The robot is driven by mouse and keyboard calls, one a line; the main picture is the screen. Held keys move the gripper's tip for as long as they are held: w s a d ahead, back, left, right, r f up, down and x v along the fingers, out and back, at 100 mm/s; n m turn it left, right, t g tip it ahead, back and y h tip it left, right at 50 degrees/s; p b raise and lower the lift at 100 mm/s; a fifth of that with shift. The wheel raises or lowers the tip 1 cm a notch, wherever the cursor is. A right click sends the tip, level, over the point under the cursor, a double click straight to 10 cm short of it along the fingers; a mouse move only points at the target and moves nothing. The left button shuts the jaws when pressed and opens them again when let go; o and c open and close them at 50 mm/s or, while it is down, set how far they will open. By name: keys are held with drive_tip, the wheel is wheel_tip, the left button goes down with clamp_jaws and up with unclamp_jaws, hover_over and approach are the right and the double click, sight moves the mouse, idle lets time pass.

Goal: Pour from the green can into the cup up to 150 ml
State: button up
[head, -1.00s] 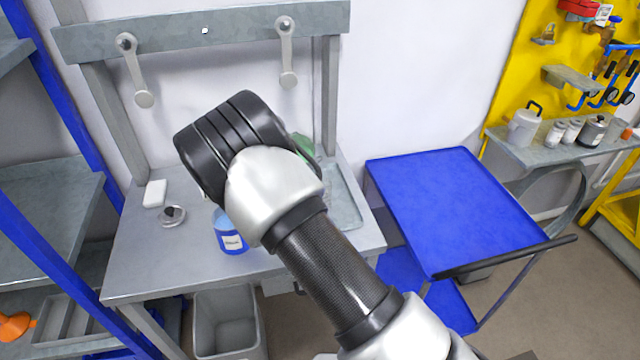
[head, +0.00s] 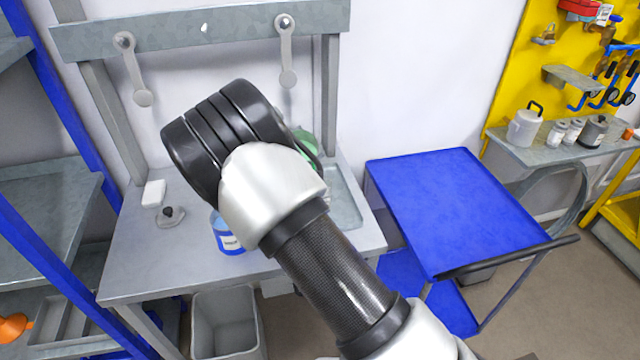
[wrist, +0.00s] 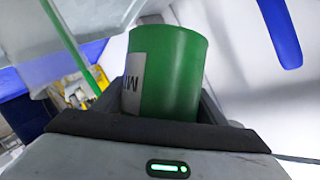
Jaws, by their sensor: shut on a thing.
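The green can (wrist: 165,75) stands out between the dark fingers of my gripper (wrist: 165,105) in the wrist view. It has a grey-white label with dark lettering on its left side. The fingers are shut on it. In the head view, a piece of green (head: 306,142) shows behind my arm above the bench; I cannot tell whether it is the can. My arm hides the gripper there. I cannot make out the cup in either view, nor any liquid level.
The grey bench (head: 150,265) holds a blue labelled container (head: 229,238), a white block (head: 153,193) and a small clear item with a dark knob (head: 170,216). A shallow grey tray (head: 346,200) lies at the right. A blue cart (head: 450,205) stands beside the bench, its top empty.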

drive_tip(key=shift+s+d+r+m+t+b, duration=0.2)
drive_tip(key=shift+r+m+t+b, duration=0.4)
drive_tip(key=shift+b, duration=0.9)
idle(0.6)
drive_tip(key=shift+f+m+y+b, duration=0.3)
drive_tip(key=shift+m+b, duration=0.5)
drive_tip(key=shift+b, duration=1.2)
idle(0.7)
drive_tip(key=r+p, duration=0.1)
drive_tip(key=p, duration=0.2)
drive_tip(key=shift+r+n, duration=0.3)
drive_tip(key=shift+r, duration=0.05)
drive_tip(key=n+p, duration=0.1)
drive_tip(key=p, duration=0.2)
drive_tip(key=shift+w+r+g, duration=0.1)
drive_tip(key=shift+r+g, duration=0.2)
wheel_tip(320, 180, down, 3)
drive_tip(key=shift+w+a+r+n+g+p, duration=0.1)
drive_tip(key=shift+r+n+g+p, duration=0.15)
drive_tip(key=shift+n, duration=0.25)
drive_tip(key=shift+p, duration=0.35)
